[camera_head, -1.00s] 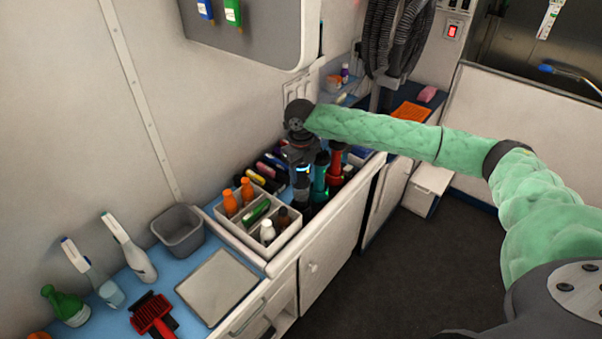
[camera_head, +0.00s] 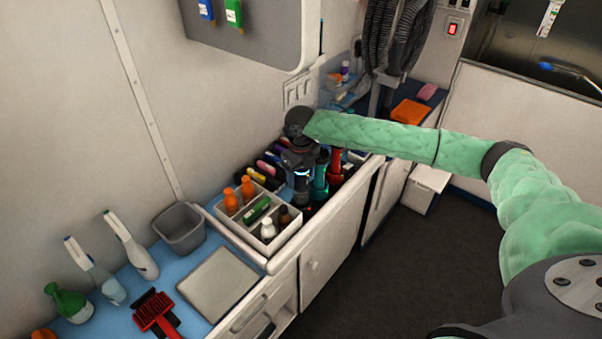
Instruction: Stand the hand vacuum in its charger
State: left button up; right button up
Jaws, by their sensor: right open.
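My right gripper (camera_head: 302,196) is on the counter's far part, pointing down, with its dark fingers low among the upright tools. It is open; its fingertips are small and dark here. A teal upright tool (camera_head: 320,180) stands just right of it, and a red upright tool (camera_head: 336,166) stands just beyond. These look like hand-held devices; I cannot tell which is the hand vacuum. The charger cannot be made out, as my gripper and the tools cover that area. My left gripper is not in view.
A white divided caddy (camera_head: 252,240) with several bottles stands just left of the gripper. Several dark items with coloured parts (camera_head: 262,178) line the wall behind. A grey bin (camera_head: 180,228), a flat tray (camera_head: 218,284) and a red brush (camera_head: 154,314) are nearer. A wall cabinet hangs above.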

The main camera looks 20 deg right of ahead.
jog(key=shift+r, duration=0.15)
jog(key=shift+r+b, duration=0.25)
jog(key=shift+b, duration=0.05)
notch_tip(320, 180, up, 4)
jog(key=shift+f+b, duration=0.25)
jog(key=shift+b, duration=0.6)
notch_tip(320, 180, up, 6)
jog(key=shift+r+b, duration=0.1)
jog(key=shift+b, duration=1.05)
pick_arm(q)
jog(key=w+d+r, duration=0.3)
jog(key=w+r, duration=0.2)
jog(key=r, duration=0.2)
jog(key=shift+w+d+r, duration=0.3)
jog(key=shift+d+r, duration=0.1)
pick_arm(e)
jog(key=shift+r, duration=0.9)
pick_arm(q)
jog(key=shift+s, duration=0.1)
